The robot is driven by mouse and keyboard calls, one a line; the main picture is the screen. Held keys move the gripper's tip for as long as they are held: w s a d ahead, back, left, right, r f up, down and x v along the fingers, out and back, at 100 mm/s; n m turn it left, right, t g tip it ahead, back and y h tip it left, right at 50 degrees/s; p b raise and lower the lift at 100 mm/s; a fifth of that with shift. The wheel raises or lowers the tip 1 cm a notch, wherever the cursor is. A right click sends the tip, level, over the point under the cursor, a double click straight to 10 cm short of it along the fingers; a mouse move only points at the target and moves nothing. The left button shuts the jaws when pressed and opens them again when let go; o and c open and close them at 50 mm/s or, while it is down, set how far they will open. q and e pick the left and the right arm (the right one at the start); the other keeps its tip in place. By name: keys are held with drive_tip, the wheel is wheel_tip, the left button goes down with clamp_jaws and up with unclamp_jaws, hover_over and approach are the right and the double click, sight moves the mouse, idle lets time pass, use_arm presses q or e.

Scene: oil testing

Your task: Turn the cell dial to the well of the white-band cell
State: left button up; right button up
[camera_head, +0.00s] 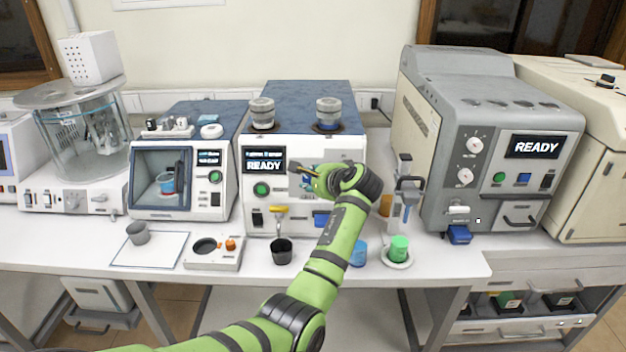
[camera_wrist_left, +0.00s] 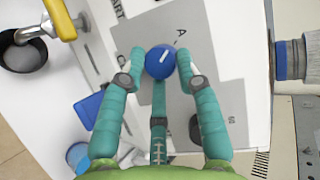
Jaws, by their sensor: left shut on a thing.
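The cell dial (camera_wrist_left: 159,62) is a round blue knob with a white pointer line, on the grey panel of the white machine (camera_head: 258,215). In the left wrist view its line slants up and right, toward the letter A. My left gripper (camera_wrist_left: 161,64) has its fingers on both sides of the dial and is shut on it. In the head view my left gripper (camera_head: 301,172) is at the machine's front, covering most of the dial. My right gripper is out of view.
A yellow-handled spout (camera_head: 278,210) is above a black cup (camera_head: 282,252). A blue cup (camera_head: 358,254) and a green cup (camera_head: 399,248) stand on the bench to the right. The machine's screen (camera_head: 264,164) reads READY. A grey machine (camera_head: 480,130) stands at the right.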

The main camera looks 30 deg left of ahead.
use_arm(q)
drive_tip(key=shift+w+r, duration=0.1)
drive_tip(key=shift+r, duration=0.2)
drive_tip(key=o, duration=0.8)
drive_tip(key=shift+f, duration=0.1)
drive_tip(key=v, duration=1.2)
drive_tip(key=shift+f, duration=0.1)
